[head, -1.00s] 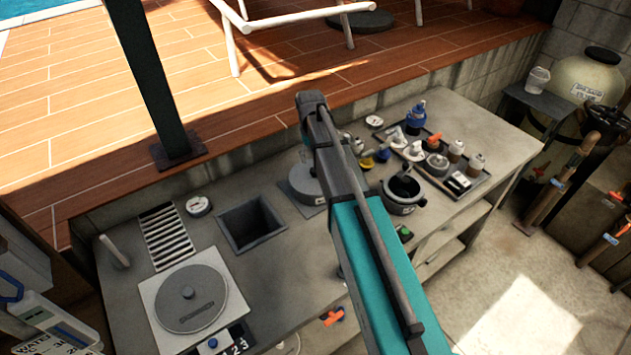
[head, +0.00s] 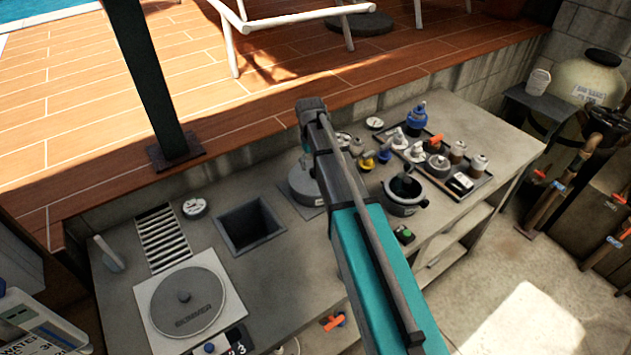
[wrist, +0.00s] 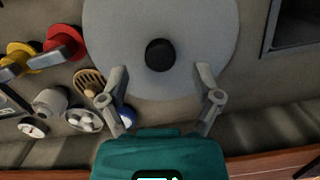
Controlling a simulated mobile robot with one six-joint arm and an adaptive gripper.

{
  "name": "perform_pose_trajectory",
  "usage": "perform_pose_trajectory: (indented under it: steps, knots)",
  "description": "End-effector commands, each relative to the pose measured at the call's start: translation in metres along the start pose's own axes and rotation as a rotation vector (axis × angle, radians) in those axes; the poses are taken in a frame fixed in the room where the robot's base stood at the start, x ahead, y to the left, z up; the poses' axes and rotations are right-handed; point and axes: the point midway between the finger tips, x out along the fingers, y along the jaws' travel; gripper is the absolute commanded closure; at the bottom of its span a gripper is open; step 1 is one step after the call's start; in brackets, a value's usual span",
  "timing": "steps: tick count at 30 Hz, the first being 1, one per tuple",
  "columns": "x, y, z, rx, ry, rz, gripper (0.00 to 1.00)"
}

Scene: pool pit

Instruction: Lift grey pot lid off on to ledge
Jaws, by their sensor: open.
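In the wrist view, a round grey lid (wrist: 160,85) with a black knob (wrist: 160,55) fills the upper middle. My gripper (wrist: 162,72) is open, its two fingers apart over the lid's near part, with the knob beyond and between them. I cannot tell whether the fingertips touch the lid. In the head view, a grey round pot (head: 302,186) stands on the bench, partly hidden behind my arm. The gripper's fingers are hidden there too. The wooden deck edge (head: 260,135) runs behind the bench, above its top.
A square opening (head: 250,224) and a vent grille (head: 163,240) lie left of the pot. A skimmer lid (head: 186,303) is at front left. An open dark pot (head: 404,197), coloured valves (head: 372,158) and a tray of parts (head: 480,185) are to the right. A dark post (head: 150,80) rises at left.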

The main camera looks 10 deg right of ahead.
Motion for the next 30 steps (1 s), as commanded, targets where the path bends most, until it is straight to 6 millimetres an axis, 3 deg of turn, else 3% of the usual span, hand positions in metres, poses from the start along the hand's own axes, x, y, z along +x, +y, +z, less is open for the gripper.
perform_pose_trajectory:
  steps: [3,12,30]
  knots:
    - [0.014,0.000,0.000,0.000,0.000,0.000,0.18]
    - [0.030,0.000,0.000,0.000,0.000,0.000,0.18]
    - [0.031,0.000,0.000,0.000,0.000,0.000,0.18]
